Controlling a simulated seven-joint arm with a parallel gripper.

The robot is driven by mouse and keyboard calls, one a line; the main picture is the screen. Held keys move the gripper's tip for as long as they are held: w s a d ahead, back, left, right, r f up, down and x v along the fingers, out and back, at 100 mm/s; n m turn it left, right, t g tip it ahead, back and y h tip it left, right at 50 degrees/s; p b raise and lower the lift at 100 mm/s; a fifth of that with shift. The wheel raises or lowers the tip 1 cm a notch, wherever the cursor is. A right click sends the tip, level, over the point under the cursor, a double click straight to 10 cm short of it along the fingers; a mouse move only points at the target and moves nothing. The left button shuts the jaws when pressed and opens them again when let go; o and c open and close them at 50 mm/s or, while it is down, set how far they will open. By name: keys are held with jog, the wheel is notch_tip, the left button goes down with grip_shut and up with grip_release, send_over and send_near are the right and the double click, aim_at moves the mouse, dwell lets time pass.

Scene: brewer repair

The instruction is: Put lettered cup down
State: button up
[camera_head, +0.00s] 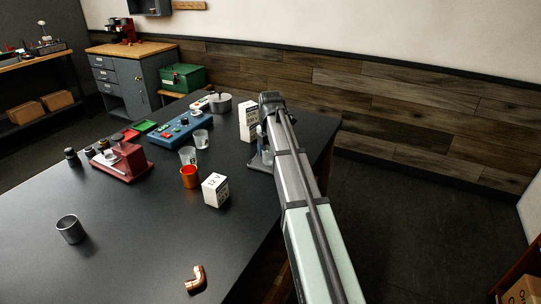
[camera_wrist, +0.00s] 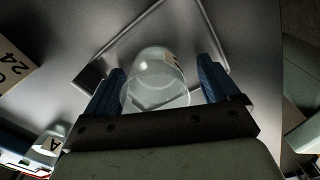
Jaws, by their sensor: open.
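A clear lettered cup (camera_wrist: 155,80) stands between the blue fingers of my gripper (camera_wrist: 160,88) in the wrist view. Part of its pale label with a dark mark shows at its upper right; the letter cannot be read. The fingers are open, one on each side, with a narrow gap at least on the right. Under the cup is a square tray or plate with a raised metallic rim (camera_wrist: 94,72). In the head view my gripper (camera_head: 263,150) is low at the table's right side, over the dark tray (camera_head: 256,166), and the arm hides much of the cup.
A tall white box (camera_head: 248,122) stands just left of my gripper. Two clear cups (camera_head: 188,155) (camera_head: 201,138), an orange cup (camera_head: 189,178) and a white box (camera_head: 215,190) stand further left. A blue button panel (camera_head: 182,128) and red machine (camera_head: 122,160) lie beyond. The table's front middle is mostly free.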

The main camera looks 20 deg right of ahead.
notch_tip(320, 180, up, 12)
jog(key=shift+r, duration=0.15)
dwell(0.5)
dwell(0.3)
jog(key=s+d+f+m, duration=0.6)
jog(key=s+f+m, duration=0.1)
jog(key=s+f, duration=0.1)
jog(key=s+d+f+m, duration=0.6)
jog(key=s+f+m, duration=0.1)
jog(key=s+f, duration=0.15)
jog(key=s+a+f+m+g+h, duration=0.1)
jog(key=s+f+m, duration=0.25)
jog(key=f, duration=0.85)
jog(key=s+a+f+m+g+h, duration=0.15)
jog(key=s+f, duration=0.35)
jog(key=f, duration=0.6)
jog(key=s+a+f+m+g+y, duration=0.1)
jog(key=s+a+f+g, duration=0.1)
jog(key=s+a+f, duration=0.7)
jog(key=s+a+f+m+g+y, duration=0.1)
jog(key=s+a+f+m+g, duration=0.1)
jog(key=s+a+f, duration=0.7)
jog(key=s+f, duration=0.7)
jog(key=s, duration=0.3)
jog(key=shift+a+f, duration=0.15)
jog(key=shift+f, duration=0.15)
jog(key=shift+y, duration=0.25)
